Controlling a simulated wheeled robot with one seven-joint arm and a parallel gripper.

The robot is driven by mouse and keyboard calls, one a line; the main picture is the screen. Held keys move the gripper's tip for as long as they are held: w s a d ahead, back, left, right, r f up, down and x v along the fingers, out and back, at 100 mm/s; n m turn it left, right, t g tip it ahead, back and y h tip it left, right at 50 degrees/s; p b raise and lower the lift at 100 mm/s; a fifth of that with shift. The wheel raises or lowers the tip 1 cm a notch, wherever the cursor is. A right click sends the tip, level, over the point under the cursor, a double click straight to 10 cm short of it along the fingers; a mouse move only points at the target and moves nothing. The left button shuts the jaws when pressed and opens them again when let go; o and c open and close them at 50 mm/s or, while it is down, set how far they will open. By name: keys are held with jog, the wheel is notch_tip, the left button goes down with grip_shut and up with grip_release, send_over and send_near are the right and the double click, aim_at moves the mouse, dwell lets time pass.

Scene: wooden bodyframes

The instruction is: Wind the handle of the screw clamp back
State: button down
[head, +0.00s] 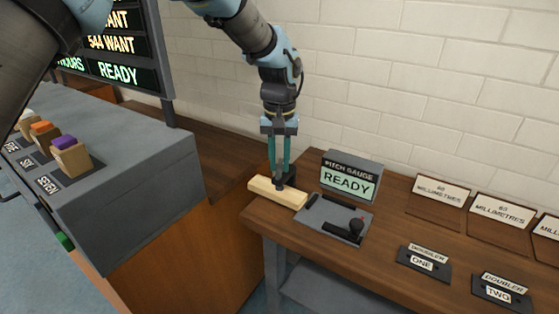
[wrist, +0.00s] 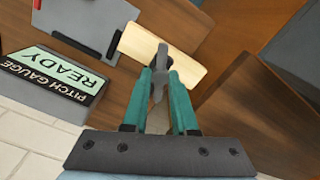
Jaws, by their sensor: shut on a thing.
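A pale wooden block (head: 268,190) lies at the left end of the brown bench, and it also shows in the wrist view (wrist: 186,66). My gripper (head: 280,182) points down over the block, its teal fingers close together. In the wrist view my gripper (wrist: 160,80) is shut on a small grey part (wrist: 162,58) above the block; this seems to be the screw clamp's handle. A dark upright piece (head: 291,176) stands right behind the fingertips, seemingly part of the screw clamp. The fingers hide much of the clamp, and I cannot tell how far its screw is wound.
Doubler plates (head: 424,262) lie farther right. A grey counter (head: 130,205) stands left, with a white brick wall behind.

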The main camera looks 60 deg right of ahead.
aim_at(279, 166)
jog(key=n, duration=0.6)
jog(key=shift+a+f+n+p, duration=0.2)
jog(key=shift+f+n+p, duration=0.05)
jog(key=shift+n+p, duration=0.05)
dwell(0.5)
jog(key=c, duration=1)
grip_release()
jog(key=o, duration=0.3)
jog(key=shift+d+r, duration=0.1)
jog(key=shift+r, duration=0.05)
notch_tip(279, 166, up, 11)
jog(key=b, duration=0.2)
